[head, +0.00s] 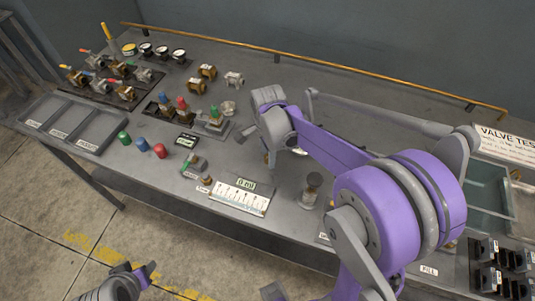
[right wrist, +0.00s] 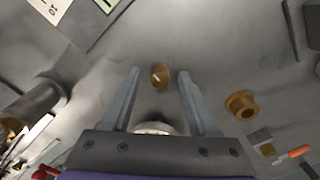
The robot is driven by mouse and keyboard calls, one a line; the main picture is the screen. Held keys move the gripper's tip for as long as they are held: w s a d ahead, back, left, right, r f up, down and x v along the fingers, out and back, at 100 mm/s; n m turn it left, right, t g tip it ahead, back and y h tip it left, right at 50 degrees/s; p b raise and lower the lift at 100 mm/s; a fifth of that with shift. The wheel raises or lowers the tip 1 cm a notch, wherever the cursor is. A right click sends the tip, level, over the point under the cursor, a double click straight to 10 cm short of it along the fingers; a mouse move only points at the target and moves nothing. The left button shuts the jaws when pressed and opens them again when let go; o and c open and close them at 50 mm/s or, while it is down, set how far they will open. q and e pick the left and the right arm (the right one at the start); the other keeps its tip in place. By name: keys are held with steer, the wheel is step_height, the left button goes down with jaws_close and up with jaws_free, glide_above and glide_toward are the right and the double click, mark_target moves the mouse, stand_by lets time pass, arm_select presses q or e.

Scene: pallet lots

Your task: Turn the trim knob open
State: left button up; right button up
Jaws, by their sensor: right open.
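A small round brass knob with a pale line on its face (right wrist: 160,76), which looks like the trim knob, shows in the right wrist view. It lies between the fingertips of my right gripper (right wrist: 156,73), with a gap on both sides. The gripper is open and empty; I cannot tell how far the knob is beyond the tips. In the head view my purple right arm reaches over the bench and I cannot make out this knob there. Part of my left arm's end (head: 120,285) shows at the bottom left, off the bench; its jaws are not clear.
A second brass fitting (right wrist: 241,105) stands right of the fingers. On the bench are a grey sectioned tray (head: 70,125), a rack of valves (head: 118,75), colored caps (head: 142,144) and a white scale card (head: 240,196). A brass rail (head: 300,61) runs along the back.

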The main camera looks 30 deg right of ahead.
jaws_close()
stand_by(0.3)
